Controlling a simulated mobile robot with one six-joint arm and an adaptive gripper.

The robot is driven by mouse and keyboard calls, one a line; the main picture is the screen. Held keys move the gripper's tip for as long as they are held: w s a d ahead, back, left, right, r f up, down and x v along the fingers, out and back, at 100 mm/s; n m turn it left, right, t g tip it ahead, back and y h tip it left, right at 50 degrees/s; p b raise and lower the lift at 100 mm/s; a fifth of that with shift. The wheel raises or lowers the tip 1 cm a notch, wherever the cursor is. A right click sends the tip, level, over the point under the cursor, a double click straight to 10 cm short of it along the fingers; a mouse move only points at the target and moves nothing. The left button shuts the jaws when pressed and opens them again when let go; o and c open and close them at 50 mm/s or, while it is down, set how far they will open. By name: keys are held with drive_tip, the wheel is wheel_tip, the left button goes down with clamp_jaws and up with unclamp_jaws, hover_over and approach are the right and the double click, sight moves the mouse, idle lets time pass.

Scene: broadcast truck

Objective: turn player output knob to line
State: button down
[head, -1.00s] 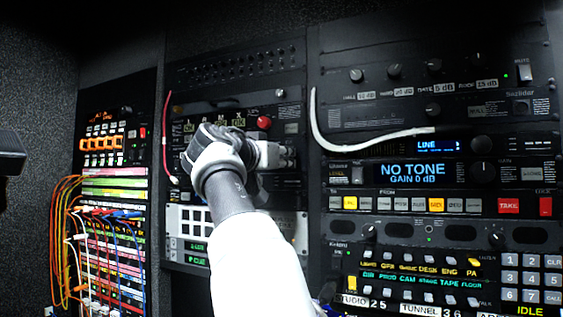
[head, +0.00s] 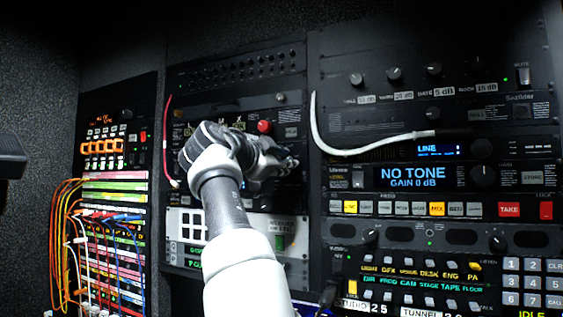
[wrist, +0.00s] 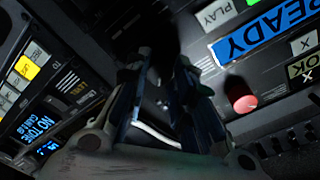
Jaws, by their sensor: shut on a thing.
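The player unit is a dark panel in the middle rack, largely behind my arm in the head view. In the wrist view its blue READY display (wrist: 262,32) and white PLAY key (wrist: 214,13) show at upper right. My gripper (head: 286,163) is at the right part of this panel, below the red button. In the wrist view my gripper (wrist: 162,90) has its two dark fingers close to the panel, shut on a small dark thing between them, which I take to be the player output knob. The knob's pointer and the LINE mark by it cannot be made out.
The red button (head: 264,126) stands out just above my gripper; it also shows close to a finger in the wrist view (wrist: 241,97). A white cable (head: 370,142) loops across the right rack. A NO TONE display (head: 413,174) sits to the right.

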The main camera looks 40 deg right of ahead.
drive_tip(key=shift+r+m, duration=0.1)
drive_tip(key=shift+m, duration=0.6)
drive_tip(key=c, duration=1.3)
unclamp_jaws()
drive_tip(key=shift+c, duration=0.2)
drive_tip(key=v, duration=1.2)
